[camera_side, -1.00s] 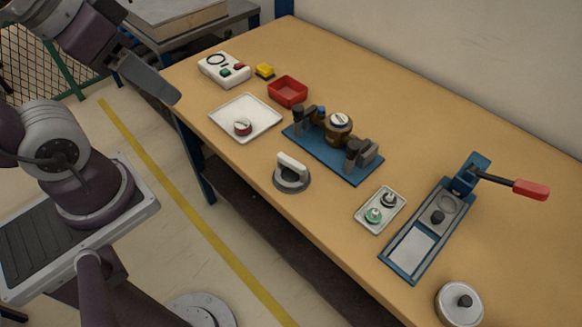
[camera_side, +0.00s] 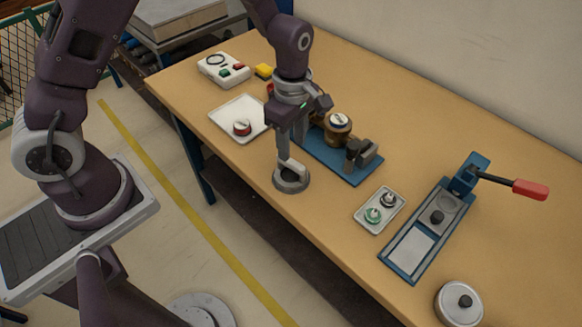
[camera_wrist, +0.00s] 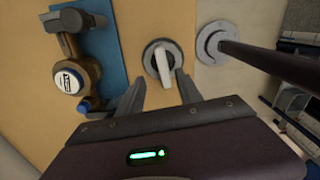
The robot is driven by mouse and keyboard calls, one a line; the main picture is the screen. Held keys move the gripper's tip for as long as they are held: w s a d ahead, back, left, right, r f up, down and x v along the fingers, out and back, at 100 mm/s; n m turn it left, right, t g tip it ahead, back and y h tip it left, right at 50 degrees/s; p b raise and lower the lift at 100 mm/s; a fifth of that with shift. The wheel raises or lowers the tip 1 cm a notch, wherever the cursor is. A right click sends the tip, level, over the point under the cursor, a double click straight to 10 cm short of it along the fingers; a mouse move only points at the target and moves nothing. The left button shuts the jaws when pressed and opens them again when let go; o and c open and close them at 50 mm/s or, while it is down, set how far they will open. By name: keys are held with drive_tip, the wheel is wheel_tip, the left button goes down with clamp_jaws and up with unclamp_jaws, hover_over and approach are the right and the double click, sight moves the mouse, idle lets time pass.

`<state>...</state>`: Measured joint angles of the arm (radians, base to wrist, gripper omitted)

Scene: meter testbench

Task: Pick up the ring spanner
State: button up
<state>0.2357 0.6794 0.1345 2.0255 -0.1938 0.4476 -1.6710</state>
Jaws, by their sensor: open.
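The ring spanner (camera_side: 292,185) is a grey disc with a raised white handle across it. It sits on the wooden table near the front edge in the side view. In the wrist view the spanner (camera_wrist: 162,63) lies ahead of the fingers, its white bar pointing roughly between them. My gripper (camera_side: 288,150) is above the spanner, fingers pointing down, open and empty. In the wrist view the fingertips (camera_wrist: 161,76) are on either side of the handle's lower end. I cannot tell the exact height of the fingertips over the handle.
A brass meter (camera_side: 338,129) in a blue clamp base (camera_side: 345,170) stands close behind the spanner. A white tray (camera_side: 226,116) with a red-rimmed part is to the left. A small tray (camera_side: 365,222) and a blue lever press (camera_side: 405,270) are to the right.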

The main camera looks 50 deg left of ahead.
sight(291, 161)
drive_tip(key=f, duration=0.5)
drive_tip(key=shift+s+d+f, duration=0.2)
drive_tip(key=shift+s+f, duration=0.1)
drive_tip(key=shift+f, duration=0.1)
drive_tip(key=shift+c, duration=0.4)
clamp_jaws()
